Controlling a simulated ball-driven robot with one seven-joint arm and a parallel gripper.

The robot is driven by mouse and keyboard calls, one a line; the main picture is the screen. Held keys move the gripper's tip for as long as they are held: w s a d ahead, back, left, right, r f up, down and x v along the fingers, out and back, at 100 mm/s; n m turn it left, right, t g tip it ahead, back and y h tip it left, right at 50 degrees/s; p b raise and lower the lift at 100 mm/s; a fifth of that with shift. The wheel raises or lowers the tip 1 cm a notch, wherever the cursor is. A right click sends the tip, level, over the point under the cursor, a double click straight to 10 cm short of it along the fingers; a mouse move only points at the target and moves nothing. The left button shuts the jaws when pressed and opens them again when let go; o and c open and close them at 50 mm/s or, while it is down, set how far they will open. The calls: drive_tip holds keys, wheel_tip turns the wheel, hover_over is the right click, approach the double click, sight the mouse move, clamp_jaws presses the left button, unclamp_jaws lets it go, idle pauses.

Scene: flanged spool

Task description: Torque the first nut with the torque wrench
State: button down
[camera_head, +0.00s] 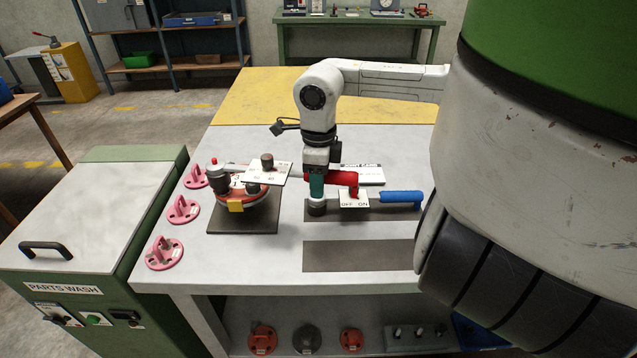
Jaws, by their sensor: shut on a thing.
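My gripper (317,186), with teal fingers, points down over the bench and is shut on a red-handled wrench (344,178), which seems to be the torque wrench. Its red handle extends right of the fingers and a thin pale shaft runs left toward the flanged spool. The flanged spool (262,197), with an orange-red rim, stands on a dark square mat (240,225). Whether the wrench head sits on a nut is hidden.
A blue-handled wrench (401,197) lies right of the gripper, beside an "OFF ON" sign (354,199). An empty dark mat (358,256) is in front. Several pink fixtures (183,209) line the left bench edge. A green-sided parts washer (90,230) stands left.

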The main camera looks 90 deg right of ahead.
drive_tip(key=shift+r+p, duration=0.7)
drive_tip(key=shift+r, duration=1.2)
